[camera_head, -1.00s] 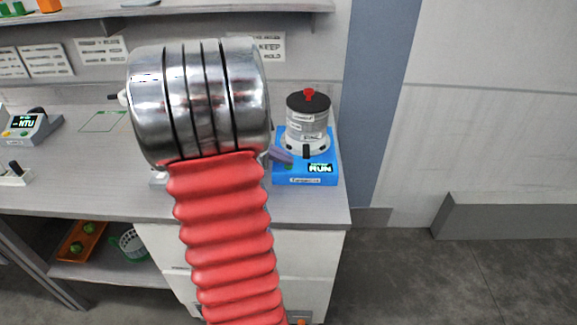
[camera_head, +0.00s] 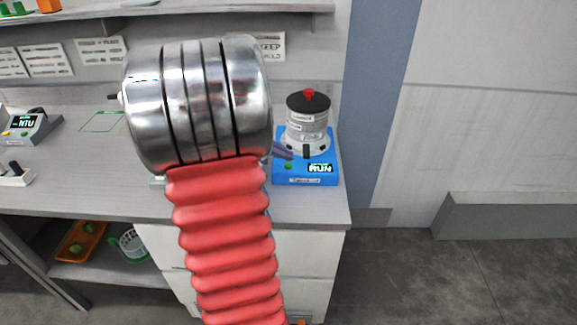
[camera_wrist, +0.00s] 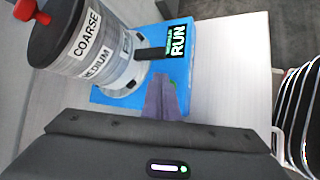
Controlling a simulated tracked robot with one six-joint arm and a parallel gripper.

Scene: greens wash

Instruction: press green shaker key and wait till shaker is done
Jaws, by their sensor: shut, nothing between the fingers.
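The blue shaker (camera_head: 333,170) stands at the right end of the bench, with a display (camera_head: 320,168) reading RUN. It carries a sieve stack (camera_head: 307,122) with a dark lid and red knob; labels COARSE and MEDIUM show in the wrist view (camera_wrist: 88,50). The green key (camera_head: 289,167) is on the shaker's front, left of the display; in the wrist view only a green sliver shows beside my fingers. My gripper (camera_head: 289,152) is shut and empty, its fingertips just above and left of the key; it also shows in the wrist view (camera_wrist: 160,80). Contact with the key cannot be told.
A meter (camera_head: 28,127) reading NTU stands at the bench's left. An orange tray (camera_head: 68,250) and a green-rimmed basket (camera_head: 125,245) are on the shelf below. A wall shelf (camera_head: 200,8) runs above. My arm hides the bench's middle.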

